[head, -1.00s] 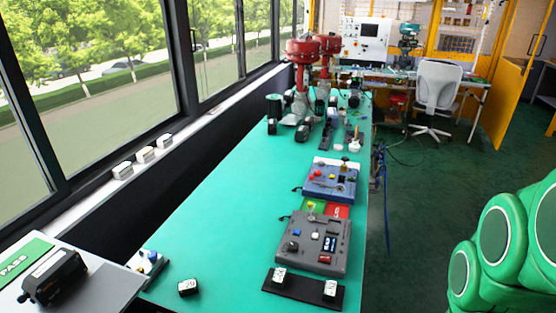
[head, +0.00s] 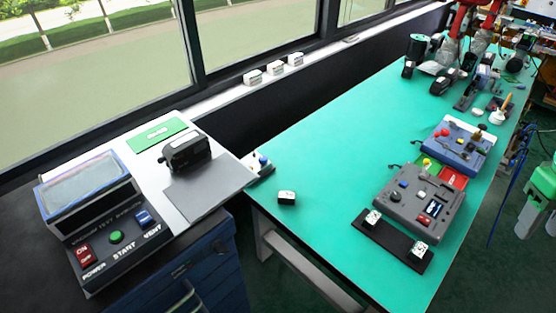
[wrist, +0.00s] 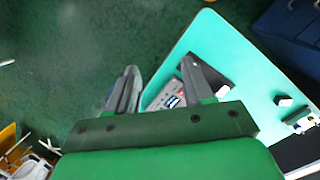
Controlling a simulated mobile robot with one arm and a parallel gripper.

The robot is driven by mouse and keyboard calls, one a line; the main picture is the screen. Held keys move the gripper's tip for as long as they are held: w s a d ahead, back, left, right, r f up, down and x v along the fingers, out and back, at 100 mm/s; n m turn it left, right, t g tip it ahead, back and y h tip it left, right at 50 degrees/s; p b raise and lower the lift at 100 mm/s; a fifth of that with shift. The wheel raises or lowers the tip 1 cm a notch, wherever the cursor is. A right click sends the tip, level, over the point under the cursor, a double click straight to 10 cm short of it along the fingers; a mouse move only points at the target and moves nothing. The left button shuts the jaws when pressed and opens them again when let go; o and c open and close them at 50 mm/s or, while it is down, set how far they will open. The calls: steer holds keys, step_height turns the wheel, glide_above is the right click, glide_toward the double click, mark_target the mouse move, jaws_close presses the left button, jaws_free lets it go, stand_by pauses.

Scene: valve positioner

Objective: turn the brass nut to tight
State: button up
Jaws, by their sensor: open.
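I cannot clearly make out a brass nut. A small brass-coloured piece (head: 481,128) stands at the back right of the blue control box (head: 455,150) in the head view, too small to tell its shape. In the wrist view my gripper (wrist: 160,68) is open and empty, its two grey fingers apart. The grey control box (wrist: 193,98) shows partly behind the right finger in the wrist view.
The grey control box (head: 405,200) and a black plate (head: 383,242) with two white blocks lie on the green bench (head: 310,160). A small white block (head: 287,197) lies left of them. A test station (head: 110,235) stands at left. The bench middle is clear.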

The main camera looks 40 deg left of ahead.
steer(key=w+a+f+n, duration=0.1)
steer(key=w+a+n, duration=0.2)
steer(key=w+a, duration=0.35)
steer(key=w+a+f+n+t, duration=0.1)
steer(key=w+a+f+n, duration=0.2)
steer(key=a, duration=0.7)
steer(key=w+a+n, duration=0.4)
steer(key=w+a, duration=0.1)
steer(key=a, duration=0.3)
steer(key=a+f+n, duration=0.4)
steer(key=a, duration=0.8)
steer(key=s+a+f+n, duration=0.3)
steer(key=a, duration=0.6)
steer(key=s+a+f+n, duration=0.3)
steer(key=s+a+f, duration=0.1)
steer(key=a, duration=0.4)
steer(key=s+a+f+n, duration=0.2)
steer(key=s+a, duration=0.3)
steer(key=s+a+f+n+y, duration=0.1)
steer(key=s+a+f+n, duration=0.1)
steer(key=s+a, duration=0.3)
steer(key=s+a+f+n+y, duration=0.1)
steer(key=s+a+f+n, duration=0.2)
steer(key=s+a, duration=0.2)
steer(key=shift+a, duration=0.4)
steer(key=shift+f, duration=3.95)
